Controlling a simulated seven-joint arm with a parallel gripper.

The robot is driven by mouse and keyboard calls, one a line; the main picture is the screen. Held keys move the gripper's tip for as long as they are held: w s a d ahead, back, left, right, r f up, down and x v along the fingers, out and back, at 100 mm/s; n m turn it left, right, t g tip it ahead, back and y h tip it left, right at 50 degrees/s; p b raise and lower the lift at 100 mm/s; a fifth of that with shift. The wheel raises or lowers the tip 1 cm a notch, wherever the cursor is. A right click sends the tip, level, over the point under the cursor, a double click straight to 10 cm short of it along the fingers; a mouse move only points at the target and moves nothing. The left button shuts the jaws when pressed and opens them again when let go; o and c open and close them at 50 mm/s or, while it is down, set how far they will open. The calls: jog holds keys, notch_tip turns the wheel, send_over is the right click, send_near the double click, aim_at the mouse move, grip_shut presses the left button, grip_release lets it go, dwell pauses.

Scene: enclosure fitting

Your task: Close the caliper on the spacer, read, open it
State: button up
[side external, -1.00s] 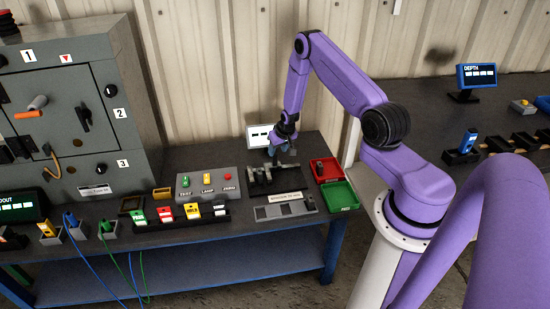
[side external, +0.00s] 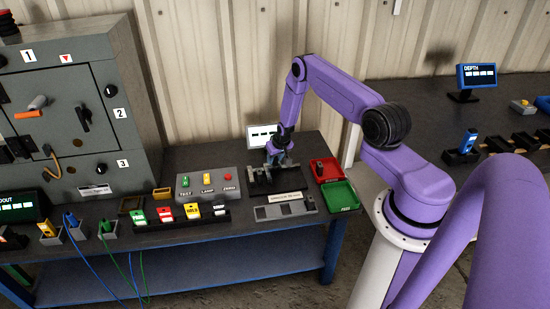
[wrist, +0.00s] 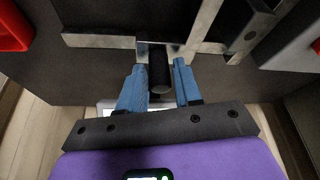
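The caliper (side external: 262,188) is a dark fixture with grey metal parts on the bench. In the wrist view its metal bars (wrist: 100,41) cross the top, and a black upright knob (wrist: 160,72) stands on the slide. My gripper (wrist: 160,80) has its blue fingers on either side of this knob, with what look like narrow gaps; it seems open. In the side view my gripper (side external: 274,154) is low at the back of the caliper. I cannot pick out the spacer or tell how wide the jaws stand.
A white display (side external: 259,134) stands behind the caliper; its text is unreadable. A red tray (side external: 334,164) and a green tray (side external: 352,203) lie to the right. A button box (side external: 205,184) stands to the left. A grey slotted plate (side external: 285,211) lies in front.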

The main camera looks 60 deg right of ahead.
aim_at(265, 166)
grip_shut()
jog(key=shift+w+a+r, duration=0.1)
jog(key=shift+w+a, duration=1.5)
jog(key=shift+a, duration=0.05)
jog(key=shift+o, duration=2.1)
grip_release()
jog(key=shift+d, duration=0.1)
jog(key=shift+s, duration=0.1)
jog(key=shift+s+r, duration=0.25)
jog(key=shift+r, duration=0.35)
jog(key=v, duration=1.6)
